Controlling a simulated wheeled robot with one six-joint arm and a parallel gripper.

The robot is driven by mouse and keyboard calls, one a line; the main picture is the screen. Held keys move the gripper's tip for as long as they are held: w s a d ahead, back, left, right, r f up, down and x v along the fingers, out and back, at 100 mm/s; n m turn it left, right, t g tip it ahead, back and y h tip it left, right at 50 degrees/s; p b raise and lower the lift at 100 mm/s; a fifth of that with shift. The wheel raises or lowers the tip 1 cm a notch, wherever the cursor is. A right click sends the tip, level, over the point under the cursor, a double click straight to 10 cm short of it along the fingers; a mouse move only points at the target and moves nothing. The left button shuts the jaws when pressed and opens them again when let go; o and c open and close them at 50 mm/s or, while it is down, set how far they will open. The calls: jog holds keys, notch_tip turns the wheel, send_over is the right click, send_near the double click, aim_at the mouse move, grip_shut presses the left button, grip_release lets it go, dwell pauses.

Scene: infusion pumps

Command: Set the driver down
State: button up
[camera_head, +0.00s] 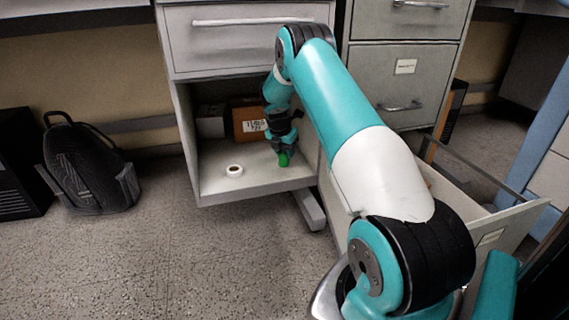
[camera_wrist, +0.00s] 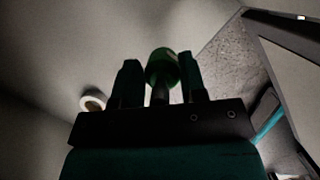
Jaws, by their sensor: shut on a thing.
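The driver (camera_head: 284,160) shows as a small green piece at the tip of my gripper (camera_head: 278,150), over the floor of the open cabinet compartment (camera_head: 214,184). In the wrist view the green rounded end of the driver (camera_wrist: 162,66) stands between the two dark fingers of my gripper (camera_wrist: 158,82), which are shut on it. A thin dark part of the driver runs down between the fingers. The rest of the driver is hidden. I cannot tell whether the driver touches the compartment floor.
A white tape roll (camera_head: 234,170) lies on the compartment floor left of my gripper. A brown box (camera_head: 247,124) and a grey box (camera_head: 210,122) stand behind. An open drawer (camera_head: 489,238) sticks out at right. A black backpack (camera_head: 82,168) stands on the floor at left.

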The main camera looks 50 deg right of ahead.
jog(key=shift+w+d+f+b, duration=0.1)
jog(key=shift+w+d+b, duration=0.25)
jog(key=shift+w+d, duration=0.45)
notch_tip(320, 180, down, 4)
jog(key=b, duration=0.3)
jog(key=shift+s+d+r, duration=0.1)
jog(key=shift+r, duration=0.3)
jog(key=shift+f, duration=0.1)
jog(key=o, duration=0.9)
jog(key=shift+o, duration=0.2)
